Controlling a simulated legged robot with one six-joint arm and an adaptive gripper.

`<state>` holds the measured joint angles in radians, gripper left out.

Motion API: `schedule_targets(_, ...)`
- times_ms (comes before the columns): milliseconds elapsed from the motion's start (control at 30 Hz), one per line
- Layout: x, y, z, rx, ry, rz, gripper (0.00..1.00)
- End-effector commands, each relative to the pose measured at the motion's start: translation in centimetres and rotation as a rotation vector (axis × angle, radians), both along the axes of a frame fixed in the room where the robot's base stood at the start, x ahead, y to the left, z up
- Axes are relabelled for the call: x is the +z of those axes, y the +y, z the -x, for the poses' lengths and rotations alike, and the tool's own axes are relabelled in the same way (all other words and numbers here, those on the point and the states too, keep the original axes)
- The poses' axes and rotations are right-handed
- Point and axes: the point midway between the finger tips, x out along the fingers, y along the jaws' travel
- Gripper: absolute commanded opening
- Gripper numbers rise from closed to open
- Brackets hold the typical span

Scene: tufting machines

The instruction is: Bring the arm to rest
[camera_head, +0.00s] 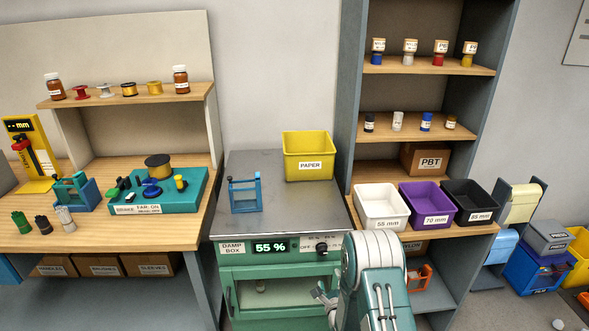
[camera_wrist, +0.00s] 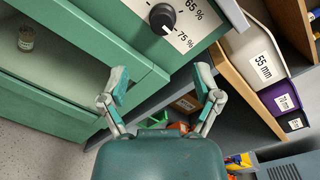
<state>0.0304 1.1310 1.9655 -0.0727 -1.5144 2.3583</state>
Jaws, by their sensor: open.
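My gripper (camera_wrist: 162,85) is open in the wrist view, its two fingers apart with nothing between them. In the head view my gripper (camera_head: 326,299) shows only in part, at the left of my folded arm and in front of the green damp box (camera_head: 280,285). The damp box also shows in the wrist view (camera_wrist: 90,50), with its black knob (camera_wrist: 163,18) just beyond the fingers. Its display reads 55 %. A small jar (camera_wrist: 26,40) is visible inside the box through its front. My arm hides the box's lower right part.
A yellow PAPER bin (camera_head: 309,167) and a blue frame (camera_head: 245,195) stand on the damp box. Right of it, a shelf holds white (camera_head: 380,212), purple (camera_head: 427,210) and black (camera_head: 470,208) bins. A wooden workbench (camera_head: 100,235) stands at left. Floor shows at lower right.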

Motion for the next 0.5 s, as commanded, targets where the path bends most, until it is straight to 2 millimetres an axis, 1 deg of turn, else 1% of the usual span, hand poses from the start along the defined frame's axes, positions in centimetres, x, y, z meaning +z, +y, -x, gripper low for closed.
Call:
schedule_targets(67,1.6,0.0,-0.7,0.001,0.011,0.049,0.82)
schedule_targets(233,6.5,0.0,-2.0,0.010,0.092,0.266,0.82)
schedule_targets(367,10.3,-0.1,-2.2,0.032,0.163,0.444,0.82)
schedule_targets(500,14.3,-0.1,-1.5,0.071,0.237,0.631,0.82)
